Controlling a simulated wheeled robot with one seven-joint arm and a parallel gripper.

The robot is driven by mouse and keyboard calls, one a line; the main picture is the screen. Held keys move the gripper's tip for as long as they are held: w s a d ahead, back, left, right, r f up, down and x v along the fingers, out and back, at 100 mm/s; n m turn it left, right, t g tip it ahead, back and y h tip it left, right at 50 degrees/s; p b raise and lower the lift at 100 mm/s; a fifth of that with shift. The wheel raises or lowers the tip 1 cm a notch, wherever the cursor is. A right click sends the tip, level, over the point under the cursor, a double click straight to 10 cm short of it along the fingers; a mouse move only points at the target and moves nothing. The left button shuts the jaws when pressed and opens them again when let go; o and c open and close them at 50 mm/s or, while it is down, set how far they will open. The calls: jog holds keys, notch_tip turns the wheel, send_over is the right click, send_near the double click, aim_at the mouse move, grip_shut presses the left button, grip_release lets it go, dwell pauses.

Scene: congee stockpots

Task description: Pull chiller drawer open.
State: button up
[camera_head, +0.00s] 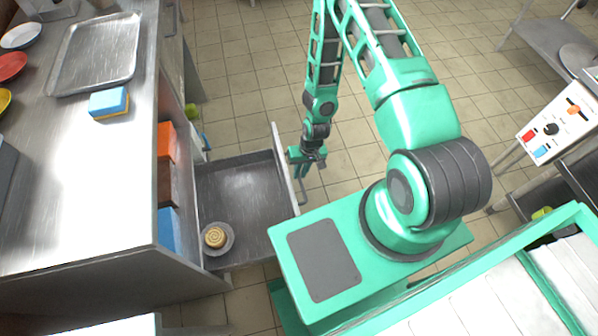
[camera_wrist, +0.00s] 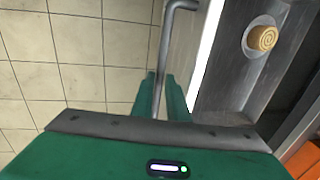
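The chiller drawer (camera_head: 248,185) is pulled well out from under the steel counter, and its grey inside shows. A small bowl (camera_head: 230,248) with a round spiral-topped item (camera_head: 215,236) stands in its near corner; the item also shows in the wrist view (camera_wrist: 263,38). The drawer's bar handle (camera_wrist: 163,50) runs along the outside of the pale front panel (camera_head: 284,165). My gripper (camera_head: 303,168) is at the handle. In the wrist view its two green fingers (camera_wrist: 160,97) lie on either side of the bar, close against it, so it looks shut on it.
The steel counter (camera_head: 75,150) on the left holds a tray (camera_head: 97,55), plates and a blue-topped sponge (camera_head: 109,102). Orange, brown and blue blocks (camera_head: 167,185) sit on a shelf beside the drawer. Tiled floor (camera_head: 245,60) is clear beyond it. A control panel (camera_head: 550,130) stands right.

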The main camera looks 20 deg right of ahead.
jog(key=shift+o, duration=1.2)
jog(key=shift+w+r, duration=0.1)
jog(key=shift+r, duration=0.05)
notch_tip(320, 180, up, 10)
jog(key=d, duration=0.2)
jog(key=shift+r, duration=0.15)
